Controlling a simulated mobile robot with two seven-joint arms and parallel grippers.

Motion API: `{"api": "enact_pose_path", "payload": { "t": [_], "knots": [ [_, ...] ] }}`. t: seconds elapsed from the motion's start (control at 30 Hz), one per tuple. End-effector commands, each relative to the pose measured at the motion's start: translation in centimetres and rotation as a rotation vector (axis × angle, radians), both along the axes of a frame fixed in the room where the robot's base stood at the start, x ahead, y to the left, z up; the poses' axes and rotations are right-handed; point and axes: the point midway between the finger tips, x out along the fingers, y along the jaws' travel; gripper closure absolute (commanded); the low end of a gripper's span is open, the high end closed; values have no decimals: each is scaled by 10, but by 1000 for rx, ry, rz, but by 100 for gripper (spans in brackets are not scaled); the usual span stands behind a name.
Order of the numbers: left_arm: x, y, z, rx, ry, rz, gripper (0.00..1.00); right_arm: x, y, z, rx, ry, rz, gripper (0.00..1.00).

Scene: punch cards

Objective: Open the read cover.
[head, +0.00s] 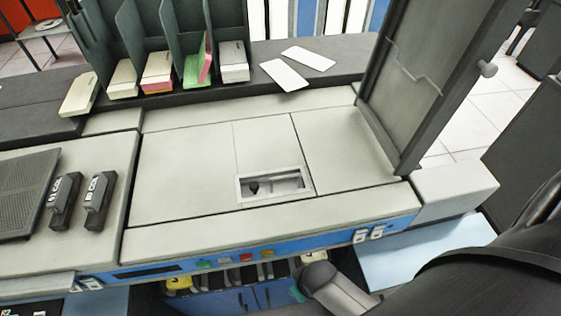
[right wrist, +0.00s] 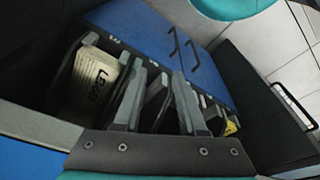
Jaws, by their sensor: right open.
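My left gripper is out of view.
Card trays (head: 155,70) stand at the back left, with two loose white cards (head: 285,75) beside them. Two black handled blocks (head: 64,195) sit at the left. Blue drawers (right wrist: 150,35) and a bin with a card marked LEDGER (right wrist: 90,80) lie below the front edge.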

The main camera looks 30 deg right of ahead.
Motion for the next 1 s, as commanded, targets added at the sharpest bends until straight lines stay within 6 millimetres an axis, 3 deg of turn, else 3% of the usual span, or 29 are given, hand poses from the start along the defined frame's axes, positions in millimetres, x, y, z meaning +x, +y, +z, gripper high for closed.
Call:
{"api": "enact_pose_path", "payload": {
  "t": [0.03, 0.1, 0.4, 0.73, 1.0],
  "knots": [
    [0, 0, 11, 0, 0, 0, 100, 11, 3, 30, 5, -16, 8, 59],
    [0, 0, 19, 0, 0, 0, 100, 22, 7, 61, 12, -29, 17, 59],
    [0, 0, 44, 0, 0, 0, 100, 40, 18, 174, 30, -69, 60, 59],
    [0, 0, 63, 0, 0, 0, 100, 47, 29, 263, 44, -107, 149, 59],
    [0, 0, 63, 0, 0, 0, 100, 87, 50, 271, 53, -97, 411, 59]
  ]
}}
